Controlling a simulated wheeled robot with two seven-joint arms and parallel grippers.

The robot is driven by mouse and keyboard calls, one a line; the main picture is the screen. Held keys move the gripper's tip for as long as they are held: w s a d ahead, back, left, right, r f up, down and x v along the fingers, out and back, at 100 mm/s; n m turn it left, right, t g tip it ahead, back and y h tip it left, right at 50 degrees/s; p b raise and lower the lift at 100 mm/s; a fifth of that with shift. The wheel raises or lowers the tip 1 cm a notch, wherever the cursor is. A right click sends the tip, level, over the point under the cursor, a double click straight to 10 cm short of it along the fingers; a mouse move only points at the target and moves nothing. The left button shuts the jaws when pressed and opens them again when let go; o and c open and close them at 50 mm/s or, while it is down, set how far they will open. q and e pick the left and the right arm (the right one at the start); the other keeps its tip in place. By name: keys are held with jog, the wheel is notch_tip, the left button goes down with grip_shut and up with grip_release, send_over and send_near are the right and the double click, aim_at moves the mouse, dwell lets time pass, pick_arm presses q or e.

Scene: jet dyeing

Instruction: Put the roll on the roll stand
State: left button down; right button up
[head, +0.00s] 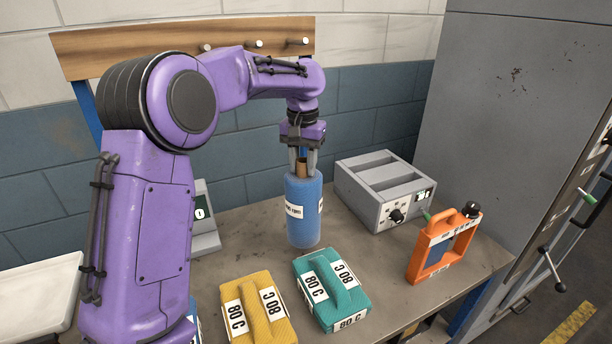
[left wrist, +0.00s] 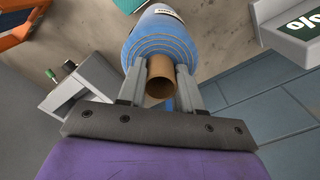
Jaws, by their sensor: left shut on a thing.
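The blue roll (head: 304,215) is upright over the middle of the grey table, with a white label on its side. Its brown core tube (head: 301,166) sticks out at the top. My left gripper (head: 304,160) points down and is shut on this core, one finger on each side. The left wrist view shows the roll's layered end (left wrist: 160,42) and the hollow core (left wrist: 160,80) between the fingers (left wrist: 160,88). I cannot tell whether the roll's bottom touches the table. I cannot pick out a roll stand for certain. My right gripper is not in view.
Yellow (head: 257,310) and teal (head: 332,288) bundles marked 80 C lie in front on the table (head: 385,262). A grey device (head: 380,190) stands behind right, an orange frame-like container (head: 440,250) at right. A pegged wooden board (head: 150,44) is on the wall.

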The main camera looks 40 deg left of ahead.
aim_at(305, 177)
pick_arm(q)
jog(key=shift+w+f, duration=0.4)
jog(key=shift+f, duration=1.65)
jog(key=shift+d, duration=0.1)
jog(key=c, duration=0.8)
grip_release()
jog(key=shift+f, duration=0.1)
jog(key=shift+o, duration=0.2)
